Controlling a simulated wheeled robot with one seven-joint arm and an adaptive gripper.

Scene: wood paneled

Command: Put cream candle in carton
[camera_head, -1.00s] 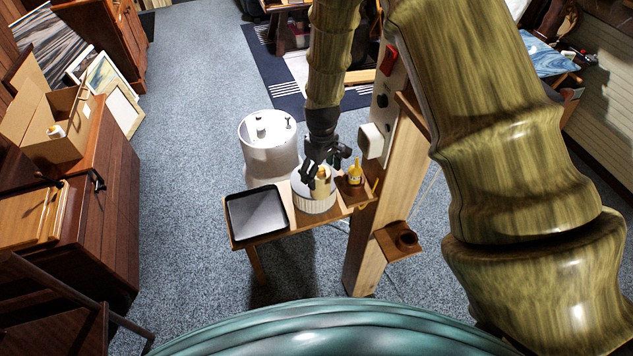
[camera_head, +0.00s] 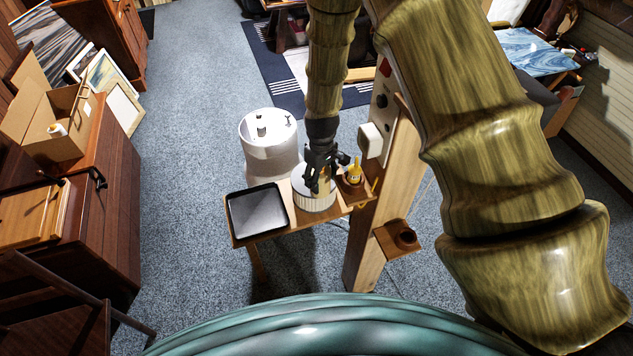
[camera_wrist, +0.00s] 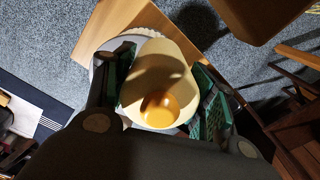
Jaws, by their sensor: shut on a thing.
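The cream candle (camera_wrist: 155,62) is a pale cylinder with an orange patch at its near end. In the wrist view it sits between the two green-padded fingers of my gripper (camera_wrist: 163,90), which is shut on it. In the head view my gripper (camera_head: 318,184) points down over a white ribbed round container on the small wooden table, and its fingers hide most of the candle. Whether the candle touches that container, I cannot tell. The open cardboard carton (camera_head: 28,128) stands at the far left on a dark wooden cabinet, flaps up, with a small white-and-orange item inside.
The white ribbed container (camera_head: 314,204) stands beside a black-rimmed tray (camera_head: 230,212). A yellow bottle (camera_head: 355,172) is close right of my gripper, near a wooden post (camera_head: 375,235). A white drum (camera_head: 268,150) stands behind. Carpet is clear between table and cabinet (camera_head: 105,220).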

